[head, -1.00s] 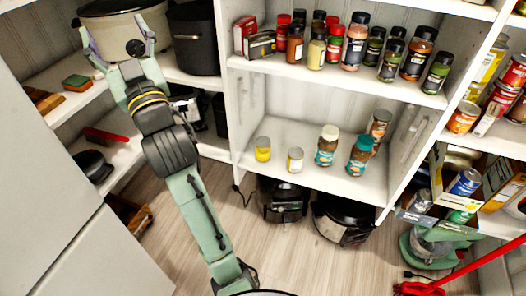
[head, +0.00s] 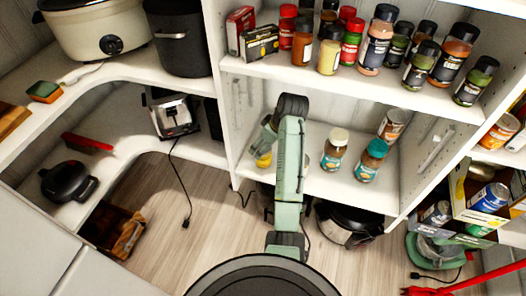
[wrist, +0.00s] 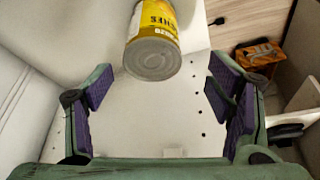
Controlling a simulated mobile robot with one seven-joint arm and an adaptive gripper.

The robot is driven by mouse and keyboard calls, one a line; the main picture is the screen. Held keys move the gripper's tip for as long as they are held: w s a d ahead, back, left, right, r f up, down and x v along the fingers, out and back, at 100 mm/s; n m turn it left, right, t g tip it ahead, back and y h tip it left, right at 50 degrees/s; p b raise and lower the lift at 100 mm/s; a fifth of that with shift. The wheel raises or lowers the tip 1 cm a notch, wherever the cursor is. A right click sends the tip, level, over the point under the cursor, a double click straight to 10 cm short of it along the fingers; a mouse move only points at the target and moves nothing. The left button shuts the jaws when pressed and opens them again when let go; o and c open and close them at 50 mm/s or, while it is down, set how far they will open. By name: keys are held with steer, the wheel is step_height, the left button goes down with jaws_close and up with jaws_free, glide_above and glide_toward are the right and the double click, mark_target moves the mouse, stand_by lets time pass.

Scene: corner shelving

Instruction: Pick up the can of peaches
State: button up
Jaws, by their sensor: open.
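A yellow can (head: 263,160) stands on the middle shelf of the central unit, partly covered by my arm. In the wrist view a yellow can (wrist: 152,40) shows its grey round end towards me, above the middle of the picture. In the head view, my gripper's fingertips are not clear.
Two jars, one with a white lid (head: 335,148) and one with a teal lid (head: 370,160), stand to the right on the same shelf (head: 330,190). Several spice jars fill the shelf above.

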steer(key=shift+x, duration=1)
steer(key=x, duration=0.1)
steer(key=p+x, duration=0.1)
steer(key=x, duration=0.3)
steer(key=shift+w+d+f, duration=0.2)
steer(key=shift+w+f, duration=0.05)
steer(key=shift+w, duration=0.1)
steer(key=c, duration=1.7)
steer(key=shift+r, duration=0.15)
